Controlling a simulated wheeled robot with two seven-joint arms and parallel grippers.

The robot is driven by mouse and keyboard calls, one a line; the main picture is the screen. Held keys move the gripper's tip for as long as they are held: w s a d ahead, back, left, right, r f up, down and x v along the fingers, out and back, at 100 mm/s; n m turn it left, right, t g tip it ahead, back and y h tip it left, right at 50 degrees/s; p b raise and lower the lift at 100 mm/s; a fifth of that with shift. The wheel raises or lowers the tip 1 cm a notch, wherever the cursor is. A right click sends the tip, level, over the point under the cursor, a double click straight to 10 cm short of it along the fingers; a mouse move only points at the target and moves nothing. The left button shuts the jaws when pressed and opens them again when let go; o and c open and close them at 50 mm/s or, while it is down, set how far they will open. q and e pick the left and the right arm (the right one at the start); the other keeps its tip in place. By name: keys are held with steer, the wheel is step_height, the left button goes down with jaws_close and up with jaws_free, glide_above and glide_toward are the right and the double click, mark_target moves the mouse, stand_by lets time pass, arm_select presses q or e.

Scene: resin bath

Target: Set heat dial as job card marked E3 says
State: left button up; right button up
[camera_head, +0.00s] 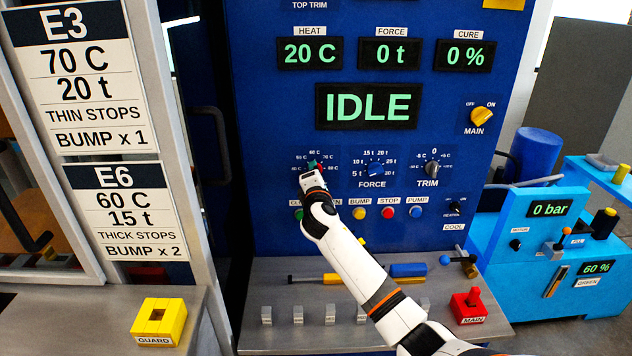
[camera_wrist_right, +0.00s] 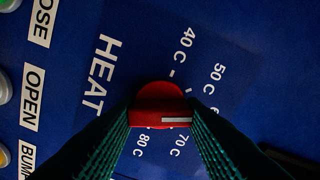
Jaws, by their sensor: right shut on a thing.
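The job card marked E3 (camera_head: 90,88) hangs at the upper left and reads 70 C, 20 t, THIN STOPS, BUMP x 1. The red heat dial (camera_wrist_right: 160,97) sits on the blue panel, with marks from 40 C to 80 C around it. My right gripper (camera_wrist_right: 160,118) is shut on this dial, a finger on each side. The dial's white pointer line aims roughly at the 60 C mark; its exact setting is hard to tell. In the head view my right gripper (camera_head: 313,170) covers most of the dial. My left gripper is not in view.
The heat display (camera_head: 310,53) reads 20 C and the large display (camera_head: 368,106) reads IDLE. The force dial (camera_head: 375,169) and trim dial (camera_head: 431,168) are close to the right. Push buttons (camera_head: 387,212) line the panel below. Card E6 (camera_head: 128,210) hangs under E3.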

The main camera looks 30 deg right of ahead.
steer(key=shift+f+m+b, duration=0.15)
steer(key=shift+m+b, duration=1.4)
steer(key=shift+m, duration=1.75)
steer(key=shift+f+m+b, duration=0.1)
steer(key=shift+m+b, duration=1.45)
steer(key=shift+m, duration=1.75)
steer(key=o, duration=1)
